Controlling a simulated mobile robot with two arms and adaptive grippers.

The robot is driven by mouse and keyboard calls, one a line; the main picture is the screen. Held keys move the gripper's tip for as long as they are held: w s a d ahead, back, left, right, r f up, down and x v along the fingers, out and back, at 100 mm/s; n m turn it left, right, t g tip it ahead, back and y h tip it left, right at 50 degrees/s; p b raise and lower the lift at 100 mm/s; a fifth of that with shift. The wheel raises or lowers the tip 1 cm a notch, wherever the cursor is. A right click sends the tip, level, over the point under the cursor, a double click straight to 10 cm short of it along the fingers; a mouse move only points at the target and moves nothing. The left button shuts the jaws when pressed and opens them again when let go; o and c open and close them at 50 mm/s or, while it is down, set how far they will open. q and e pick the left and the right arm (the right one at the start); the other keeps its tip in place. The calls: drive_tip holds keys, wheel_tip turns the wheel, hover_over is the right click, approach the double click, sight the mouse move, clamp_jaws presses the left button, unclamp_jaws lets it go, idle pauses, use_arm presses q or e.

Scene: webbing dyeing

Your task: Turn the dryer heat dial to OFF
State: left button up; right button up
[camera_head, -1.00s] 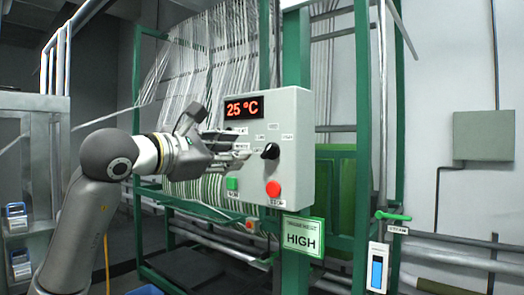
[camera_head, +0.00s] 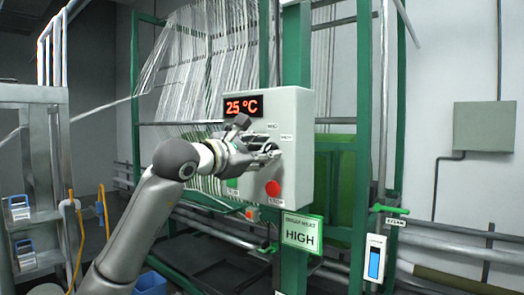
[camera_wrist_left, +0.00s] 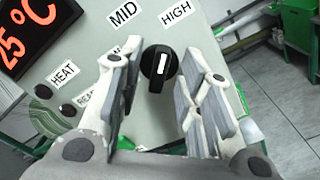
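The black heat dial (camera_wrist_left: 158,66) with a white pointer line sits on the grey control panel (camera_head: 296,112). In the left wrist view it lies between the two open fingers of my left gripper (camera_wrist_left: 160,95), beyond their tips or level with them; I cannot tell if they touch it. MID (camera_wrist_left: 123,13) and HIGH (camera_wrist_left: 176,12) labels show above the dial. In the head view my left gripper (camera_head: 270,153) is at the dial and mostly covers it. A sign (camera_head: 302,236) below the panel reads HIGH. My right gripper is not in view.
The panel has a red 25 °C display (camera_head: 243,105), a red stop button (camera_head: 273,188) and a green button (camera_head: 232,183). A green frame post (camera_head: 363,130) stands to the right, with a green-handled valve (camera_head: 392,210) beside it. White webbing (camera_head: 205,60) hangs behind.

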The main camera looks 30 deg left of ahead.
use_arm(q)
clamp_jaws()
